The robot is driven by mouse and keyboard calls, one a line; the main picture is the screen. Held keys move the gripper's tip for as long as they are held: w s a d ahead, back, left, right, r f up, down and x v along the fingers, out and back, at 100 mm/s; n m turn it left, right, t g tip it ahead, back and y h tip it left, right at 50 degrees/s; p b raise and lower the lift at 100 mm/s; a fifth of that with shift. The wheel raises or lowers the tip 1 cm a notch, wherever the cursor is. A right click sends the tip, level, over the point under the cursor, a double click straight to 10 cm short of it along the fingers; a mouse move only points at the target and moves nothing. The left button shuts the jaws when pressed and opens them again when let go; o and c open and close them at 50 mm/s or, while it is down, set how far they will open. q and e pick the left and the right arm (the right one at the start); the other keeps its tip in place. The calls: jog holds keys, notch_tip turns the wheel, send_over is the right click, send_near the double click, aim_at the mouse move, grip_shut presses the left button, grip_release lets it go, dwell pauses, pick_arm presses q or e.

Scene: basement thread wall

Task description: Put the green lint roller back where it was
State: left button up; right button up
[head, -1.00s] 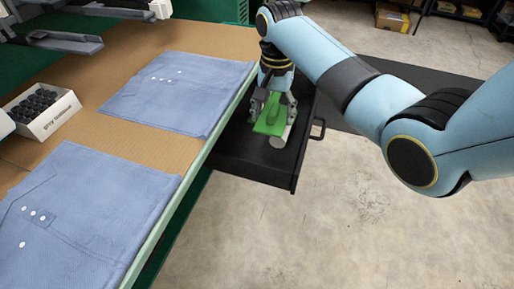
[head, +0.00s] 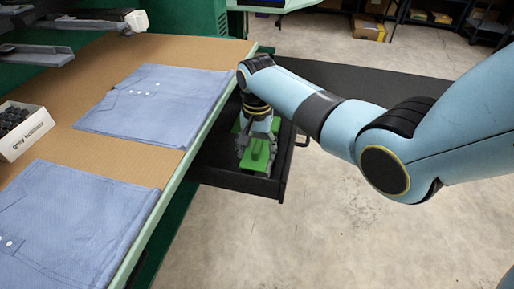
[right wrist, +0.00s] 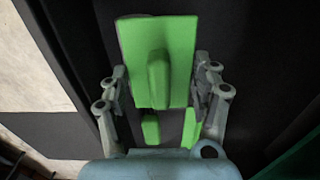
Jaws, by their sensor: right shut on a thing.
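The green lint roller (head: 258,157) is in my right gripper (head: 257,140), over the open black drawer (head: 235,179) under the table's right edge. In the right wrist view, the lint roller (right wrist: 180,42) shows as a flat green piece with a raised ridge, and the fingers of my right gripper (right wrist: 160,88) are on either side of it. Two smaller green pieces show nearer the wrist. Its white roll is hidden. I cannot tell whether it touches the drawer floor. My left gripper is not in view.
Two folded blue shirts (head: 158,105) (head: 75,225) lie on the tan tabletop (head: 110,160). A white box of dark bobbins (head: 28,138) stands at the left edge. Grey machine parts hang at the upper left.

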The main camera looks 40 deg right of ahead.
aim_at(257, 145)
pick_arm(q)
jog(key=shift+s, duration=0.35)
pick_arm(e)
jog(key=o, duration=1.2)
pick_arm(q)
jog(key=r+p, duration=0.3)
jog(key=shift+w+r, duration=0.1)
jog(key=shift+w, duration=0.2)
pick_arm(e)
notch_tip(257, 145, up, 12)
jog(key=shift+r, duration=0.15)
